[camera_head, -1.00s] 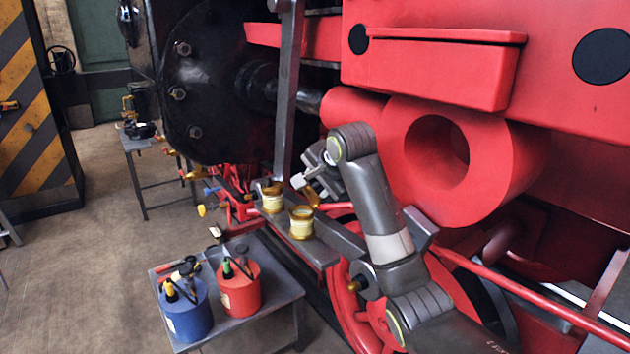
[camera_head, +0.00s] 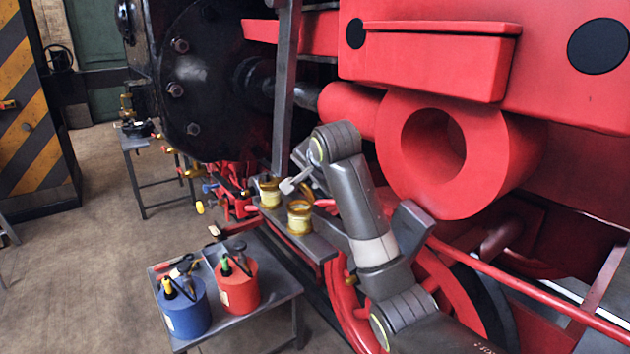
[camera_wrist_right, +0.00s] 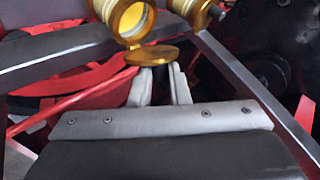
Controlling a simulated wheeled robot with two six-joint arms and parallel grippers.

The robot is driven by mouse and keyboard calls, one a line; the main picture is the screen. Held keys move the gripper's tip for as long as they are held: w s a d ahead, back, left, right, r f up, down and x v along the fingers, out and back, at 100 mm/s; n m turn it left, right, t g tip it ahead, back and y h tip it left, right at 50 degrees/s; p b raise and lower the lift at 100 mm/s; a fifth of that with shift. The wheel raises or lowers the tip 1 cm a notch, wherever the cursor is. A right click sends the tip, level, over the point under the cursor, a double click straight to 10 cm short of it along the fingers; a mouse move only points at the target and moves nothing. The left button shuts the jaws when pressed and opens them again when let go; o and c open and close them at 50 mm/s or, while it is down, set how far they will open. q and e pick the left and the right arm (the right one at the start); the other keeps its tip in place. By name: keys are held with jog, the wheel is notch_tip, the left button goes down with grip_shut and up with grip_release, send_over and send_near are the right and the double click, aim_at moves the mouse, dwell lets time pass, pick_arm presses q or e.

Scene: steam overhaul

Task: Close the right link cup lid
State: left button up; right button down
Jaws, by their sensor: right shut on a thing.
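The right link cup (camera_head: 299,218) is a cream and brass cup on the grey link bar, with its mouth uncovered. In the right wrist view the same cup (camera_wrist_right: 128,18) shows its round open mouth. Its brass lid (camera_wrist_right: 152,55) stands open beside the rim, over my fingertips. My right gripper (camera_wrist_right: 160,80) is shut on the lid, though the lid partly hides the contact. In the head view the gripper (camera_head: 296,182) is just behind the cups. My left gripper is not in view.
A second brass cup (camera_head: 268,191) stands beside it on the link bar (camera_head: 322,245). A steel cart (camera_head: 270,305) in front carries a blue can (camera_head: 184,310) and a red can (camera_head: 237,288). A grey upright rod (camera_head: 287,85) rises close behind the cups. Red locomotive parts crowd the right.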

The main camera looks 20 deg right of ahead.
jog(key=shift+s+a+f+n+t+h+b, duration=0.15)
jog(key=shift+a+f+n+t+h+b, duration=0.25)
jog(key=shift+a+h+b, duration=0.2)
jog(key=a+f+n+t+h+b, duration=0.1)
jog(key=b, duration=0.2)
jog(key=s+a+f+n+t+h+b, duration=0.1)
jog(key=h+b, duration=0.1)
jog(key=b, duration=0.2)
jog(key=a+f+n+t+h+b, duration=0.1)
jog(key=n+h+b, duration=0.1)
jog(key=b, duration=0.1)
jog(key=shift+s+a+f+t, duration=0.1)
jog(key=shift+s+a+t, duration=0.05)
jog(key=shift+t, duration=0.15)
jog(key=shift+a+f+n+t+h+b, duration=0.15)
jog(key=shift+n+t+h+b, duration=0.4)
jog(key=shift+b, duration=0.85)
jog(key=c, duration=1.6)
grip_release()
jog(key=shift+o, duration=1.2)
jog(key=shift+f, duration=0.15)
